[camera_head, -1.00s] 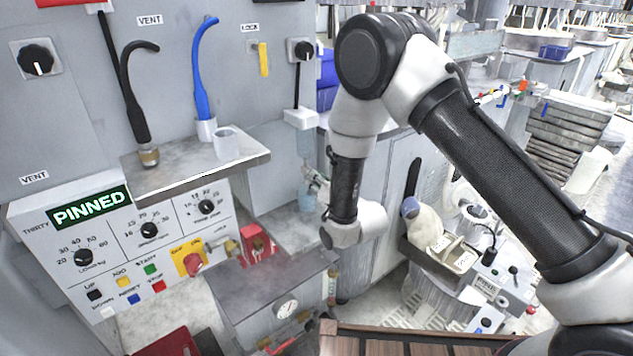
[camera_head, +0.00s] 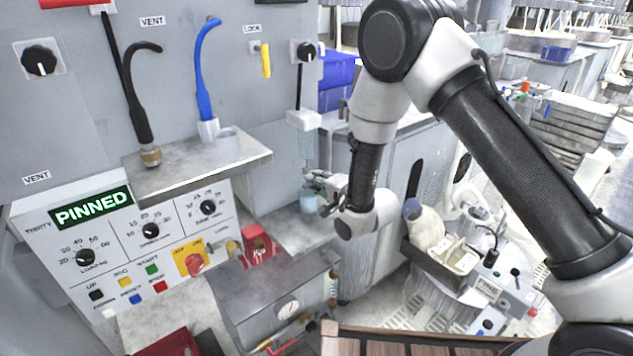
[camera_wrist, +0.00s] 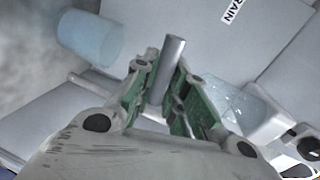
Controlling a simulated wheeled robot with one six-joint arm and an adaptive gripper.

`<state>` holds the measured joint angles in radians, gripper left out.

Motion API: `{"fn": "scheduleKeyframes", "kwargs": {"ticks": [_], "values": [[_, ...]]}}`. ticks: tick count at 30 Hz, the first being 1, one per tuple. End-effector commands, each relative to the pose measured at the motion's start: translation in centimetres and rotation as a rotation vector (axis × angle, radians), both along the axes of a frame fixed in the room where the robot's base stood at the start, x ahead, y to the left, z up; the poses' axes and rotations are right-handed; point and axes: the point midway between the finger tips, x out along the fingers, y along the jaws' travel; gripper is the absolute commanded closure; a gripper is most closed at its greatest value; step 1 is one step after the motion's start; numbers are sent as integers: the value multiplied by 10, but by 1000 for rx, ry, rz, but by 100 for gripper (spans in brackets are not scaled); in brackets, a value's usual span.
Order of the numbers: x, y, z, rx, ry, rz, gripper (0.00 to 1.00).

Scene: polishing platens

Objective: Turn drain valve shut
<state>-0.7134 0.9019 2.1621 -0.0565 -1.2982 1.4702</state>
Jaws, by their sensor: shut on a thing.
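My gripper (camera_wrist: 165,92) is shut on a grey cylindrical bar, which I take to be the drain valve handle (camera_wrist: 173,55). The bar sticks out beyond the green-padded fingers, slanting across the wrist view. A partly cut-off label reading "RAIN" (camera_wrist: 233,10) is on the grey panel behind it. In the head view my gripper (camera_head: 322,188) is by the cabinet's right side, near a pale blue cup (camera_head: 308,202). The handle cannot be made out there, and how far the valve is turned cannot be told.
The blue cup also shows in the wrist view (camera_wrist: 90,38), left of my fingers. A clear vessel (camera_wrist: 240,105) is close on the right. A metal shelf (camera_head: 180,175), control panel (camera_head: 60,245) and grey box with a gauge (camera_head: 260,285) are to the left.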

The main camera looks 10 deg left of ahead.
Motion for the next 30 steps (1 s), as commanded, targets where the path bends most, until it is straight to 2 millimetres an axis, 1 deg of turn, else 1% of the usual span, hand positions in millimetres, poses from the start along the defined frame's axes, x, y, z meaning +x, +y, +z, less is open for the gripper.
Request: {"fn": "scheduleKeyframes", "kwargs": {"ticks": [9,24,25,27,28,30], "values": [[0,-1,1,72,74,-1,100],[0,-1,1,83,85,-1,100],[0,-1,1,83,85,-1,82],[0,-1,1,83,85,-1,70],[0,-1,1,83,85,-1,64],[0,0,1,83,85,-1,64]]}}
